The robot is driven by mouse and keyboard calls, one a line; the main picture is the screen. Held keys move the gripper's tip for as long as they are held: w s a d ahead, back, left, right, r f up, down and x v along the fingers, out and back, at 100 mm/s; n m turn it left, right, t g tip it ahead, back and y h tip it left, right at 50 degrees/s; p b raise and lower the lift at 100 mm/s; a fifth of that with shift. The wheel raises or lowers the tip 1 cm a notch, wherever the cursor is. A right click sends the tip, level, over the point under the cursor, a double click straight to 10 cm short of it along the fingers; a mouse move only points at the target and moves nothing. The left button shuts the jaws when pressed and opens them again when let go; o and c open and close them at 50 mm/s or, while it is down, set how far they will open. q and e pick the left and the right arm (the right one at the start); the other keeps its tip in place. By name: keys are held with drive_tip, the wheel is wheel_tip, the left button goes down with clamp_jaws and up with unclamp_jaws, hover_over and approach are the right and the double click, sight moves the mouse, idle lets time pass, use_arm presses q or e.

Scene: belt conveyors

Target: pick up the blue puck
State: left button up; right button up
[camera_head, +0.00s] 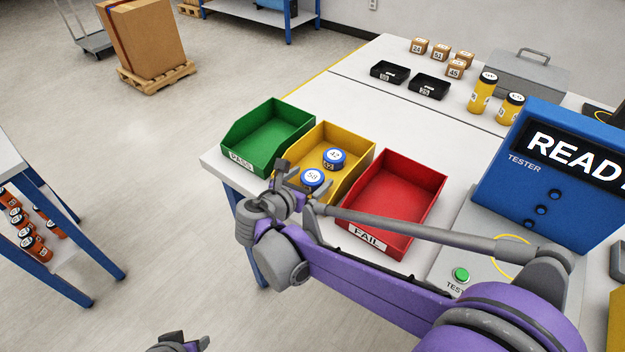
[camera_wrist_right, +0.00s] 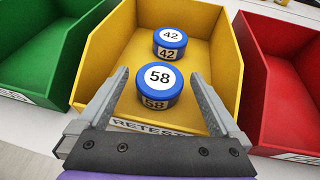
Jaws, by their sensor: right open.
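Two blue pucks with white tops stand in the yellow bin (camera_head: 364,172), labelled RETEST in the right wrist view. Puck 58 (camera_head: 313,178) is nearer the bin's front, and puck 42 (camera_head: 334,157) is behind it. In the right wrist view, puck 58 (camera_wrist_right: 160,86) lies between the open fingers of my right gripper (camera_head: 297,187), with puck 42 (camera_wrist_right: 170,42) beyond the fingertips. My right gripper is empty at the bin's front edge; I cannot tell whether it touches puck 58. My left gripper (camera_head: 184,342) shows only partly at the bottom edge.
The green PASS bin (camera_head: 268,135) stands left of the yellow bin, the red FAIL bin (camera_head: 398,200) right. The blue tester (camera_head: 548,170) stands farther right. Black trays (camera_head: 428,87), small boxes and yellow canisters (camera_head: 482,92) are behind. Bare table lies behind the bins.

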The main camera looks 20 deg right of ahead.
drive_tip(key=c, duration=1.4)
drive_tip(key=shift+o, duration=0.2)
drive_tip(key=shift+r, duration=0.1)
